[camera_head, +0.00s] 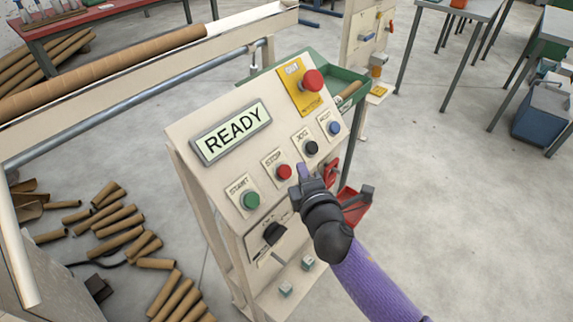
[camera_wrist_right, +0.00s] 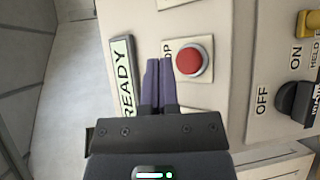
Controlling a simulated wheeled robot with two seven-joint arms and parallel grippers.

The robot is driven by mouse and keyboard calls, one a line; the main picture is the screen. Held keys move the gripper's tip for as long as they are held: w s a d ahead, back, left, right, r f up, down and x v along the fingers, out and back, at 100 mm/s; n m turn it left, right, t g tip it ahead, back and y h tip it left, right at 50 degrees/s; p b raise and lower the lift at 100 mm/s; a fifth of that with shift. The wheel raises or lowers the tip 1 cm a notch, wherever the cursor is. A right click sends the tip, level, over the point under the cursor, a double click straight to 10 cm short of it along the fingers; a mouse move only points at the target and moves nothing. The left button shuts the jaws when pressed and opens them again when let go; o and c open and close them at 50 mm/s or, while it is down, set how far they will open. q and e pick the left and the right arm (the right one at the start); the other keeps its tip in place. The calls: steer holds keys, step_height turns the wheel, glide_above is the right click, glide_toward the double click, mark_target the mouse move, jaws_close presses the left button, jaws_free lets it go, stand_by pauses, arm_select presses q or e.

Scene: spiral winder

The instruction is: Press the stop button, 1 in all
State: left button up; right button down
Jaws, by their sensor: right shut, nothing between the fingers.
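The stop button (camera_head: 284,172) is a red round button on the sloped cream control panel, under a "STOP" label, between the green start button (camera_head: 250,200) and the black jog button (camera_head: 311,148). It also shows in the right wrist view (camera_wrist_right: 193,59), just right of my fingertips. My right gripper (camera_head: 302,170) is shut and empty. Its purple fingers (camera_wrist_right: 160,65) are beside the button in the wrist view and cover part of the label. I cannot tell whether the fingertips touch the panel. My left gripper is not in view.
The display (camera_head: 231,132) reads "READY". A red emergency mushroom button (camera_head: 312,80) on a yellow plate and a blue button (camera_head: 335,128) are nearby. A black rotary switch (camera_head: 274,233) sits below.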

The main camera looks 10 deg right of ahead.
steer(key=shift+s+d+r+p, duration=0.55)
steer(key=shift+s+r+p, duration=0.2)
steer(key=shift+r, duration=0.05)
steer(key=s+d+f+m+g, duration=0.1)
steer(key=s+f+m+g, duration=0.3)
steer(key=f, duration=0.5)
steer(key=s+d+f+m+g, duration=0.1)
steer(key=s+f+m+g, duration=0.1)
steer(key=s+f, duration=0.6)
steer(key=s+d+f+m+g, duration=0.2)
steer(key=s+f+m+g, duration=0.15)
steer(key=f, duration=0.75)
steer(key=s+f+m+g, duration=0.3)
steer(key=s+f, duration=0.1)
steer(key=s, duration=0.9)
steer(key=s+f+m+g+b, duration=0.1)
steer(key=s+f+m+g, duration=0.2)
steer(key=s, duration=1)
step_height(320, 180, down, 2)
steer(key=shift+d+f+m+h, duration=0.1)
steer(key=shift+d+m+h, duration=0.25)
steer(key=shift+m, duration=0.4)
steer(key=shift+s+a+g, duration=0.1)
steer(key=shift+g, duration=0.15)
